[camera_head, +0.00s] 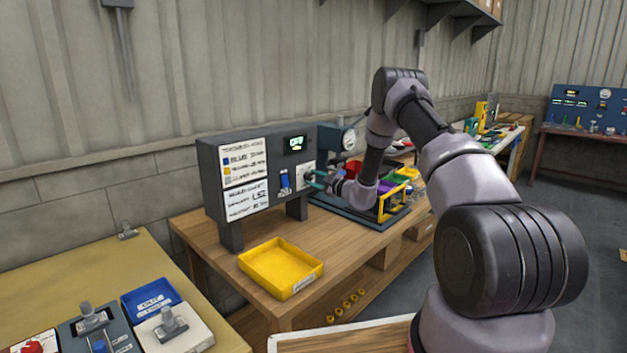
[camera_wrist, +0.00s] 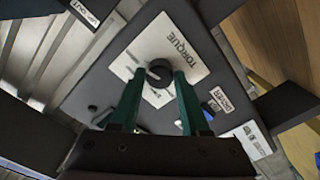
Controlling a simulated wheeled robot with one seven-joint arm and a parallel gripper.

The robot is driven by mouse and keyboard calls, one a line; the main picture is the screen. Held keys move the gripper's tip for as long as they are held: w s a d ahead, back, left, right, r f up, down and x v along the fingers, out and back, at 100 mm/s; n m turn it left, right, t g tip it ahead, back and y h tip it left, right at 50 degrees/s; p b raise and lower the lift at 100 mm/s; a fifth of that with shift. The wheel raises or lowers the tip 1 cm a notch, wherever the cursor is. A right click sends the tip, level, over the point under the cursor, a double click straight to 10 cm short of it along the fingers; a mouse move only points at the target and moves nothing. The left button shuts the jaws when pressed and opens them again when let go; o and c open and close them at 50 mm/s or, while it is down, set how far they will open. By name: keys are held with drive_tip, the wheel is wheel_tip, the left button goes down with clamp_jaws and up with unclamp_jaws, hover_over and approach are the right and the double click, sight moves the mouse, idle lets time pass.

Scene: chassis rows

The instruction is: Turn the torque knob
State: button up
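The torque knob (camera_wrist: 158,73) is a dark round knob on a white plate marked TORQUE (camera_wrist: 172,43) in the wrist view. The plate (camera_head: 308,169) sits at the right of the dark grey control box (camera_head: 212,188) in the head view, where the knob itself is hard to make out. My gripper (camera_wrist: 159,76) has its two green fingers apart, one on each side of the knob. Narrow gaps seem to show between fingers and knob; depth and contact are unclear. In the head view my gripper (camera_head: 317,180) is at the box's front face.
A blue switch (camera_head: 284,181) and a lit display (camera_head: 295,144) are on the box. A yellow tray (camera_head: 280,268) stands on the wooden bench in front. A gauge (camera_head: 348,139) and a tray of coloured parts lie to the right, close to my arm.

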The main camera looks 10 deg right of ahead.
clamp_jaws()
